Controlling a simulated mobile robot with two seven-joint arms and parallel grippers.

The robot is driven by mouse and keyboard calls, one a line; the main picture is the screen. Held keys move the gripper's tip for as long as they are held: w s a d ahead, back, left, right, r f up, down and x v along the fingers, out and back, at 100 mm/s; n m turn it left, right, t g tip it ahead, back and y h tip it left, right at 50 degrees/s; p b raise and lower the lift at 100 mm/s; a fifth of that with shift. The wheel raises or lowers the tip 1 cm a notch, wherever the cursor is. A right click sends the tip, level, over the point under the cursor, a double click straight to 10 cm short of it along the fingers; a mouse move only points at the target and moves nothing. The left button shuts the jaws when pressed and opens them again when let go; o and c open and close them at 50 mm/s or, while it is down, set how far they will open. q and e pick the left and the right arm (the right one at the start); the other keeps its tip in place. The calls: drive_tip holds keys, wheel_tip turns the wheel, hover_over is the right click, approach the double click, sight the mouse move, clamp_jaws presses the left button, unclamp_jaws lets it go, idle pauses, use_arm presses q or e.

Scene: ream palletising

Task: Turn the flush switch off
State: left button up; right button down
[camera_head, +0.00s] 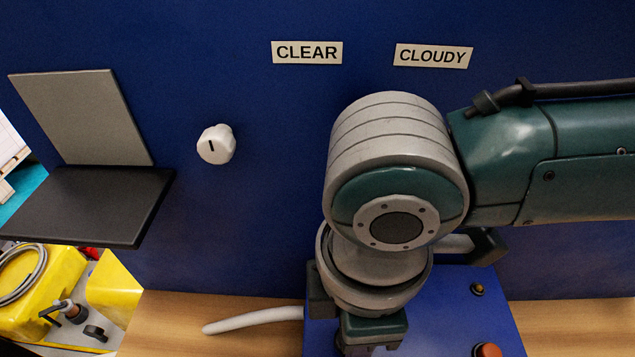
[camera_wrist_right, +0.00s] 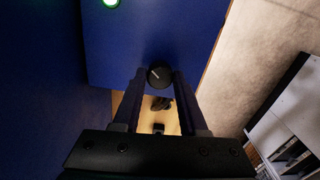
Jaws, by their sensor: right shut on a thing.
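In the right wrist view, a round black knob (camera_wrist_right: 159,72) with a short slanted white line stands on a blue box (camera_wrist_right: 140,40). I take this knob to be the flush switch, though no label on it is readable. My right gripper (camera_wrist_right: 159,80) is shut on the knob, one dark finger on each side. In the head view, my right arm comes in from the right and hangs over the blue box (camera_head: 455,290); its wrist hides the knob and the fingertips. My left gripper is in neither view.
A green lamp (camera_wrist_right: 111,3) glows on the box. An orange-red button (camera_head: 488,350) and a small brass-coloured fitting (camera_head: 477,289) are on its top. A blue wall carries a white knob (camera_head: 216,145) and CLEAR (camera_head: 307,52) and CLOUDY (camera_head: 433,56) labels. A black shelf (camera_head: 85,205) juts out left.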

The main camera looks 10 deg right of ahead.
drive_tip(key=n+p, duration=0.1)
drive_tip(key=n, duration=0.3)
drive_tip(key=shift+r+n+p, duration=0.15)
drive_tip(key=shift+n+p, duration=0.15)
drive_tip(key=shift+p, duration=0.05)
drive_tip(key=n, duration=0.2)
drive_tip(key=shift+a+n+p, duration=0.1)
drive_tip(key=shift+n+p, duration=0.25)
drive_tip(key=shift+n, duration=0.45)
drive_tip(key=shift+c, duration=2.2)
unclamp_jaws()
